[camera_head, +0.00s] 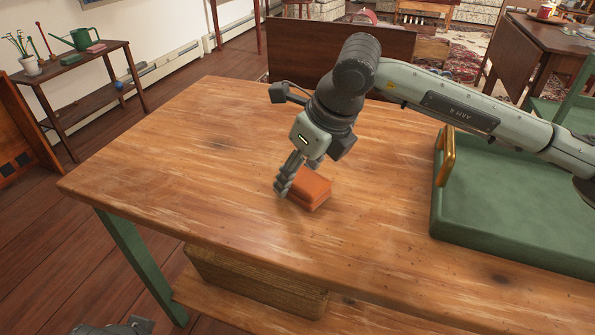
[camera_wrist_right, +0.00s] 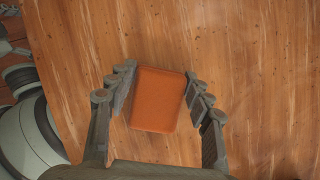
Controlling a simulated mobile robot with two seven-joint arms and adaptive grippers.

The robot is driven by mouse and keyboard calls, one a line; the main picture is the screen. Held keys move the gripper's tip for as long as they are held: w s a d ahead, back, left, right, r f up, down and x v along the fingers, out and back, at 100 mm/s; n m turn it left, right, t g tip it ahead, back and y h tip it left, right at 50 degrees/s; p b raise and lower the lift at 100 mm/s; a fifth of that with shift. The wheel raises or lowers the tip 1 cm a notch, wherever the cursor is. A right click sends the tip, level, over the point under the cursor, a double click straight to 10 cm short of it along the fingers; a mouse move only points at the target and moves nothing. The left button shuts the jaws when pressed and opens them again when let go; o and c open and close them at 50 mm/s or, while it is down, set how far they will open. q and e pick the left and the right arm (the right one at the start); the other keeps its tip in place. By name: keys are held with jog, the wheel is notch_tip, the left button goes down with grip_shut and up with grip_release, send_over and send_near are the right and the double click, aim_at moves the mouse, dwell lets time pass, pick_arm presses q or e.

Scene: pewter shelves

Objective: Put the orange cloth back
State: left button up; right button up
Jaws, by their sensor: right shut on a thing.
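The orange cloth (camera_head: 311,190) is a small folded block lying on the wooden table top, near its middle. My right gripper (camera_head: 297,190) reaches down over it from the right, with one finger in front of the cloth's left side. In the right wrist view the cloth (camera_wrist_right: 158,98) sits between the two fingers of my right gripper (camera_wrist_right: 160,97), which is shut on it. The cloth appears to be at table level; whether it touches the wood is hard to tell. A grey part of mine, seemingly at my left gripper (camera_head: 112,327), shows at the bottom left edge; its fingers are not visible.
A green tray (camera_head: 500,235) with a gold handle (camera_head: 446,155) stands on the table's right side. The table top (camera_head: 160,160) is clear on the left. A wooden box (camera_head: 255,283) sits on the lower shelf. A side shelf (camera_head: 88,68) holds a green watering can (camera_head: 82,38).

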aim_at(318, 186)
jog(key=o, duration=1.1)
jog(key=v, duration=1.2)
jog(key=shift+a+r, duration=0.1)
jog(key=shift+r, duration=0.05)
